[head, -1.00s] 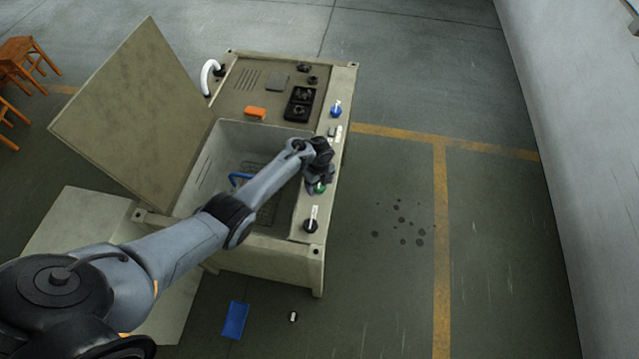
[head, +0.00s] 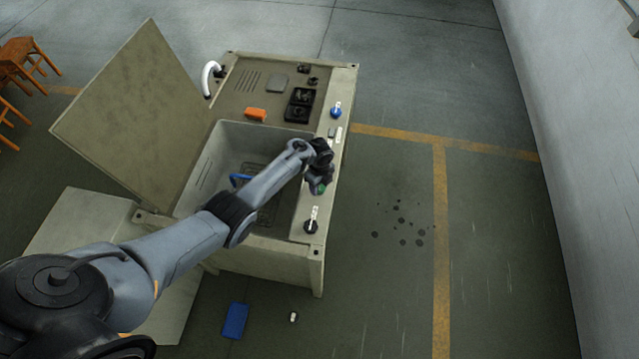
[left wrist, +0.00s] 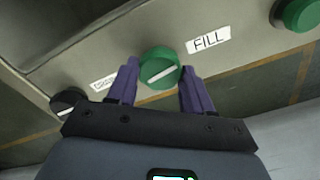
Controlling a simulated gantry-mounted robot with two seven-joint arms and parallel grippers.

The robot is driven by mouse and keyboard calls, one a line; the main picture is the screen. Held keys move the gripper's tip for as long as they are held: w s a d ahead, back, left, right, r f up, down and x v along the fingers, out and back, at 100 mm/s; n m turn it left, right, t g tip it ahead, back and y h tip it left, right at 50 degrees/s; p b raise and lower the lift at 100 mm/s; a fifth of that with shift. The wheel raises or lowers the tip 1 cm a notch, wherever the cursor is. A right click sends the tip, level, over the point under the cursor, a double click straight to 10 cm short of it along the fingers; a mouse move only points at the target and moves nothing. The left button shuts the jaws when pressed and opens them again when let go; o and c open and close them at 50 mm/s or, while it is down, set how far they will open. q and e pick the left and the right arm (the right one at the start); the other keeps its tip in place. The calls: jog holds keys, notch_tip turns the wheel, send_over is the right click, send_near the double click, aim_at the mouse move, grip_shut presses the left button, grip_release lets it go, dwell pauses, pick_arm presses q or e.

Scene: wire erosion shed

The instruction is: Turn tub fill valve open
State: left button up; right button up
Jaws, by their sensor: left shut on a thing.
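The tub fill valve is a round green knob (left wrist: 160,68) with a white line across its face, beside a white FILL label (left wrist: 208,40). The line slants up toward the label. My left gripper (left wrist: 155,84) has its two purple fingers on either side of the knob, shut on it. In the head view my left gripper (head: 319,182) is over the machine's right-hand ledge, with a bit of the green knob (head: 319,189) showing beneath it; the rest is hidden. My right gripper is not in view.
On the same ledge are a black knob (head: 311,227) and a blue knob (head: 336,112). Another green knob (left wrist: 301,14) shows in the wrist view. The open tub (head: 208,165) lies left of the ledge, its large lid (head: 135,120) raised. The floor to the right is clear.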

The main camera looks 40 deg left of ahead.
pick_arm(q)
jog(key=n+p, duration=0.1)
jog(key=n, duration=0.2)
jog(key=shift+r+n, duration=0.1)
jog(key=shift+n, duration=0.2)
jog(key=n+p, duration=0.1)
jog(key=n, duration=0.3)
jog(key=shift+n, duration=0.3)
jog(key=n, duration=0.6)
jog(key=shift+p, duration=0.4)
jog(key=shift+n, duration=0.8)
jog(key=o, duration=1)
jog(key=shift+o, duration=0.2)
